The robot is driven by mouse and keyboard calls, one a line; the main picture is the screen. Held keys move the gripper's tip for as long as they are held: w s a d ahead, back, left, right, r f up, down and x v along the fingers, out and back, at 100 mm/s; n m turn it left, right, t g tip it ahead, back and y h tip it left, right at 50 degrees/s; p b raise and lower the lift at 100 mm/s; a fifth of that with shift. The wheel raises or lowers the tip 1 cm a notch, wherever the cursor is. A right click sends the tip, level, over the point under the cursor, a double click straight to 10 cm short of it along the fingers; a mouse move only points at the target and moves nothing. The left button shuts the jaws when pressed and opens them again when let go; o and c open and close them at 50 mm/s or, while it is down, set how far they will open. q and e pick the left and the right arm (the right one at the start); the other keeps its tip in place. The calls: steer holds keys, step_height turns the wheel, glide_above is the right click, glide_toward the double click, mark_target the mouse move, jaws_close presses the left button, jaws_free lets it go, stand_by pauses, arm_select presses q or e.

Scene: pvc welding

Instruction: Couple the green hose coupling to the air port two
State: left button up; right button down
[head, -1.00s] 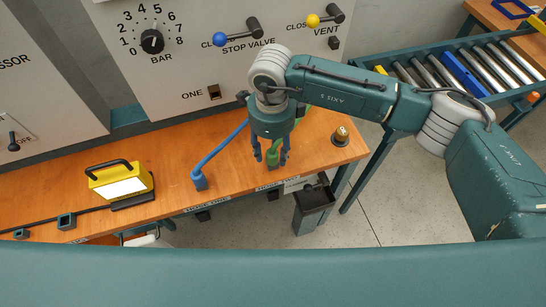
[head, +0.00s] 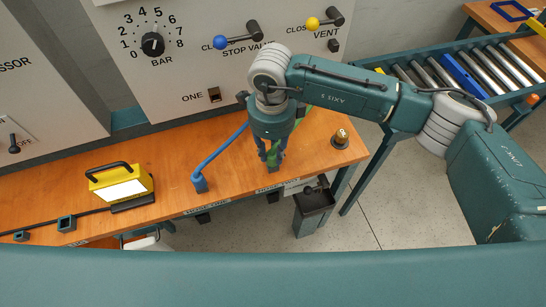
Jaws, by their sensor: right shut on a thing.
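My right gripper (head: 271,163) points down over the bench near its front edge. It is shut on the green hose coupling (head: 273,157), whose green hose (head: 303,122) runs up behind the gripper toward the panel. The coupling is upright and low at the bench top; whether it touches the bench I cannot tell. The panel (head: 190,60) carries a port labelled ONE (head: 214,95). Air port two is not visible, and my right arm covers part of the panel to the right. My left gripper is not in view.
A blue hose (head: 220,152) ends in a blue coupling (head: 199,183) standing on the bench (head: 245,187). A yellow lamp (head: 121,182) stands at the left. A small brass part (head: 340,138) sits at the right end. A dark bin (head: 314,208) hangs below the front edge.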

mark_target(272, 154)
steer(key=shift+r, duration=0.35)
steer(key=shift+r+p, duration=0.65)
steer(key=shift+r, duration=0.7)
